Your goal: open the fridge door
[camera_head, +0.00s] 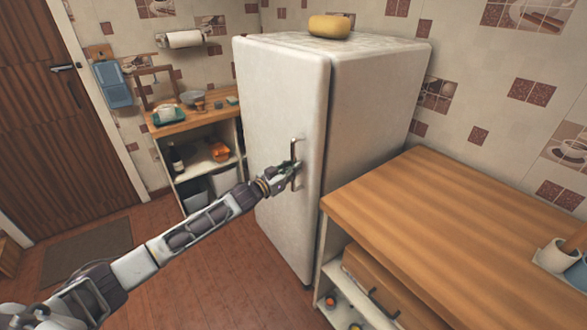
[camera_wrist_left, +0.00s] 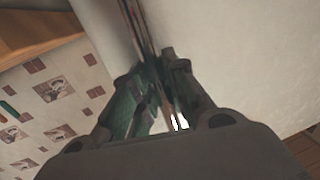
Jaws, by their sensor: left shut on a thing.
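The white fridge (camera_head: 285,110) stands in the middle of the head view. Its door (camera_head: 275,95) looks closed against the body. A vertical metal handle (camera_head: 296,163) is on the door near its right edge. My left gripper (camera_head: 289,170) is at the handle, its fingers shut on it. In the left wrist view the left gripper's two fingers (camera_wrist_left: 160,95) close around the thin handle bar (camera_wrist_left: 140,25), with the pale door surface beside it. My right gripper is not in view.
A wooden counter (camera_head: 460,215) with an open shelf stands close on the right of the fridge. A low shelf unit (camera_head: 205,165) with bottles and bowls stands at the back left. A yellow loaf-like object (camera_head: 331,26) lies on the fridge top. The tiled floor (camera_head: 225,290) in front is clear.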

